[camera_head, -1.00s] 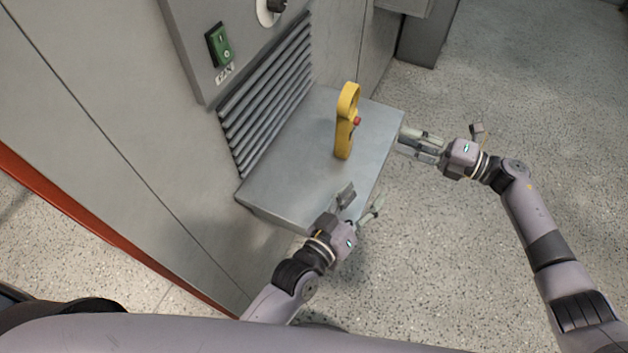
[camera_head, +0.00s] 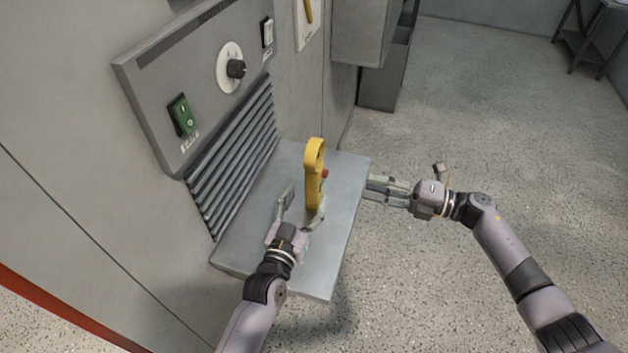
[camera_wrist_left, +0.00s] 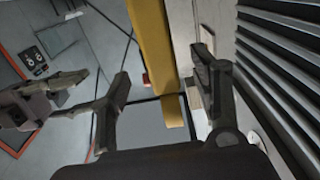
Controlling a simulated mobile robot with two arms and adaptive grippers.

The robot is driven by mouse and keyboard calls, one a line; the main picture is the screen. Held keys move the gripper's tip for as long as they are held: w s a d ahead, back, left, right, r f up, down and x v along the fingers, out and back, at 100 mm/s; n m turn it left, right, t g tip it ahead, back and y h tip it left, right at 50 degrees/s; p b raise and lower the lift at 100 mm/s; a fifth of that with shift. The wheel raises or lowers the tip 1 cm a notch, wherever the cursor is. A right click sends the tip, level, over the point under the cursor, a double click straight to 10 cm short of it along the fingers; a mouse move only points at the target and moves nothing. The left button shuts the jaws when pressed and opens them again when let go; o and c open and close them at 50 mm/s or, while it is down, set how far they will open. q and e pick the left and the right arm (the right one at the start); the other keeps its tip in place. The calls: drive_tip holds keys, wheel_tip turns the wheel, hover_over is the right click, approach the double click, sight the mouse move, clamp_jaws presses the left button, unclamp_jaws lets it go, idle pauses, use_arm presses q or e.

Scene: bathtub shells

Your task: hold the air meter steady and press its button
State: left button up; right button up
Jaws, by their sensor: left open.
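The yellow air meter (camera_head: 314,160) stands upright on the grey metal shelf. Its red button (camera_head: 324,174) sticks out on its right side. My left gripper (camera_head: 302,207) is open at the lower part of the meter. In the left wrist view the meter (camera_wrist_left: 153,45) stands between the two spread fingers, with gaps on both sides, and the red button (camera_wrist_left: 146,79) shows at its edge. My right gripper (camera_head: 374,189) is at the shelf's right edge, apart from the meter and pointing towards it. I cannot tell whether its fingers are shut.
The shelf (camera_head: 265,240) juts out below a slatted vent (camera_head: 232,158) on the wall cabinet. Above are a green switch (camera_head: 182,115) and a black knob (camera_head: 236,68).

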sight(312, 187)
use_arm(q)
drive_tip(key=x, duration=0.7)
drive_tip(key=shift+c, duration=0.2)
clamp_jaws()
drive_tip(key=shift+f, duration=0.1)
use_arm(e)
clamp_jaws()
idle(0.5)
idle(1.2)
